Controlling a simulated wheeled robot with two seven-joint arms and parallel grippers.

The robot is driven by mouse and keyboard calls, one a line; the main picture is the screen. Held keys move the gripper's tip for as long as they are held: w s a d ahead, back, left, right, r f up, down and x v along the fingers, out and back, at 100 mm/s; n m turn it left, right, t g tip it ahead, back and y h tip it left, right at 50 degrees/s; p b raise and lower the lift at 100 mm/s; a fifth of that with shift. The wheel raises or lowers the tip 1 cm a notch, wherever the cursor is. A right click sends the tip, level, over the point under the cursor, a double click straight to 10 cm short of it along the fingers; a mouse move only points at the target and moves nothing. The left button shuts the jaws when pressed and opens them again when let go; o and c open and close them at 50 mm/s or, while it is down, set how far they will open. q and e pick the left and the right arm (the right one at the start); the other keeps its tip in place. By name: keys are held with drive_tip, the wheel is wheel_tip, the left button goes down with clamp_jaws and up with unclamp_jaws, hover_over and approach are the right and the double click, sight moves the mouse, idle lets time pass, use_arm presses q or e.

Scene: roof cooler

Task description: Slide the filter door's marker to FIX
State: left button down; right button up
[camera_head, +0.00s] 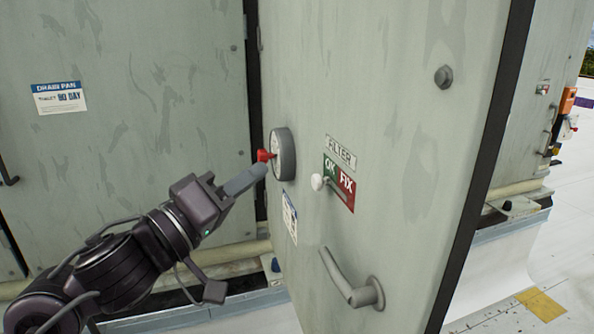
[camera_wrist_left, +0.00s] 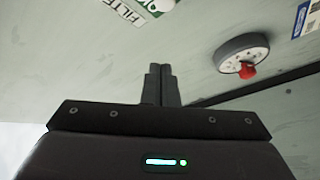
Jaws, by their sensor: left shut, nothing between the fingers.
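The filter door (camera_head: 400,110) is a large grey-green panel. On it is a FILTER plate (camera_head: 341,152) above a marker plate, green with OK on the left and red with FIX (camera_head: 346,189) on the right. The marker's white knob (camera_head: 318,182) sits at the left, OK end. In the left wrist view, part of the FILTER plate (camera_wrist_left: 122,10) and the green OK (camera_wrist_left: 150,5) show at the top edge. My left gripper (camera_head: 258,172) is shut and empty, left of the knob and apart from it in the picture; its fingertips also show in the wrist view (camera_wrist_left: 160,70). My right gripper is not in view.
A round grey dial (camera_head: 284,154) with a red knob (camera_head: 264,156) sits on the door near my left fingertips. A lever handle (camera_head: 352,282) sticks out below the marker. A DRAIN PAN label (camera_head: 58,97) is on the left panel. White roof lies open at right.

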sight(321, 182)
use_arm(q)
drive_tip(key=p+x, duration=0.2)
drive_tip(key=x, duration=0.6)
drive_tip(key=s+f, duration=0.1)
drive_tip(key=s+d+f, duration=0.1)
drive_tip(key=shift+s+d+f+p, duration=0.25)
drive_tip(key=shift+d+f+p, duration=0.05)
drive_tip(key=shift+f+p, duration=0.05)
